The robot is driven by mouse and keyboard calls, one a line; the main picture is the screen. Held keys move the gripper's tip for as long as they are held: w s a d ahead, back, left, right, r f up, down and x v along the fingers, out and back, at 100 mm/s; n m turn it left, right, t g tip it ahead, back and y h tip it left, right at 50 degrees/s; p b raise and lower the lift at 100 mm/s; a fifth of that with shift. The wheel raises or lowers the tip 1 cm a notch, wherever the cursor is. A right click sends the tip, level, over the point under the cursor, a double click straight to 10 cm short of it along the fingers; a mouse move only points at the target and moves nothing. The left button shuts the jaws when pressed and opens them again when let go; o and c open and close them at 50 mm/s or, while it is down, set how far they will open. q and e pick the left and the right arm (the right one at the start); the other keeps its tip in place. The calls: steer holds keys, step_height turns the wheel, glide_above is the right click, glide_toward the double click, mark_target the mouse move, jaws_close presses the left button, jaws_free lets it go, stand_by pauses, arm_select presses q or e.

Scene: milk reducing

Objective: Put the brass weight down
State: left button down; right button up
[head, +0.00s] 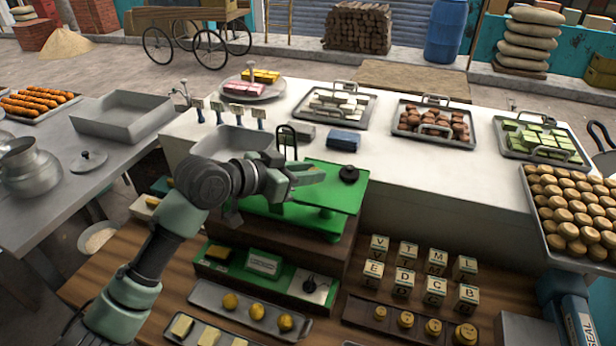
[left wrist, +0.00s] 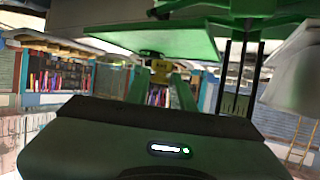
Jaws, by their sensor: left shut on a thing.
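My left gripper (head: 312,173) reaches in from the left over the green balance scale (head: 278,224), close to its right-hand plate. In the head view the fingers hide that weight. A black weight (head: 349,174) sits on the scale's green plate. Whether the held weight touches the plate cannot be told. Several other brass weights (head: 433,327) stand in a wooden holder (head: 358,312) at the front. My right gripper is not in view.
Letter blocks (head: 435,291) stand behind the holder. A tray of yellow balls (head: 205,293) lies in front of the scale. A metal basin (head: 235,140) and a dark blue block (head: 343,139) are behind. The white counter (head: 430,185) right of the scale is clear.

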arm_select(q)
step_height(320, 180, down, 2)
steer(key=shift+f, duration=0.1)
steer(key=shift+f, duration=0.2)
steer(key=c, duration=1.2)
jaws_free()
steer(key=shift+r, duration=0.1)
